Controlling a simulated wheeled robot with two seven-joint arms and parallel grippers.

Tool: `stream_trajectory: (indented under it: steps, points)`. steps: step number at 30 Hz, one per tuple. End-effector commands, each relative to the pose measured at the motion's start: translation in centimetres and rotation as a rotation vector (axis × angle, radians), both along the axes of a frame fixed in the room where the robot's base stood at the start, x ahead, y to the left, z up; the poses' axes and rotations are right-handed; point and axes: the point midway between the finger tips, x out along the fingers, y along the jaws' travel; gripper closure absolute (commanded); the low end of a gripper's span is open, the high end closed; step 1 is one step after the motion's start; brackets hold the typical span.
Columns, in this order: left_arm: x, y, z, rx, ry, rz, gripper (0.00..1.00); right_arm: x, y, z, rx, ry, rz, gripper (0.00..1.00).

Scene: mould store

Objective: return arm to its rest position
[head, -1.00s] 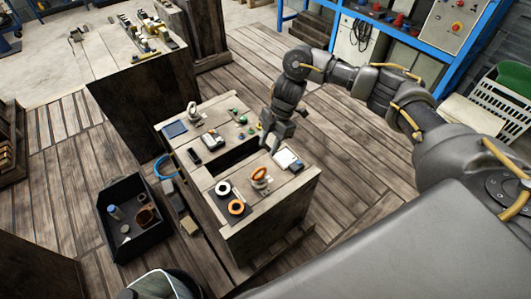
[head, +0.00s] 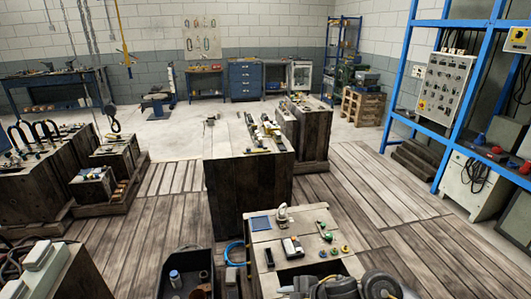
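Part of my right arm (head: 380,285), grey joints with yellow cable, shows at the bottom edge of the head view, in front of the near wooden block (head: 300,222). Its gripper is not visible in this view, so I cannot see its fingers or whether it holds anything. My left arm and gripper are not in view. On the block's top lie a blue pad (head: 261,223), a pale upright tool (head: 282,215), a small white-and-dark device (head: 292,246) and small green parts (head: 323,226). The near end of the block is cut off or hidden by my arm.
A black bin (head: 172,258) stands left of the block, beside a blue ring (head: 235,253). A taller wooden block (head: 247,185) with tools stands behind. A blue rack (head: 447,130) is at right. Plank floor (head: 385,200) between is clear.

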Motion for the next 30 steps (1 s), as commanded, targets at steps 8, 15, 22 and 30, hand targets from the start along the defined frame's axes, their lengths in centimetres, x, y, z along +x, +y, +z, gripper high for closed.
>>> stream_trajectory:
  steps: [8,15,22,30]
  points:
    - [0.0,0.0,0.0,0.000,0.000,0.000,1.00,-5.3,-2.4,0.3,0.163,0.078,-0.596,0.60]
    - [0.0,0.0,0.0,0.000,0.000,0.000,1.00,-12.6,-10.8,-2.2,0.107,0.305,-1.041,0.60]
    - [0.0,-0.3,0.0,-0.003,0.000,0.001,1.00,-19.2,-15.6,-3.5,0.036,0.476,-1.275,0.60]
    - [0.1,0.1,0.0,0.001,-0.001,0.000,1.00,-24.6,-18.6,-5.1,-0.026,0.627,-1.440,0.60]
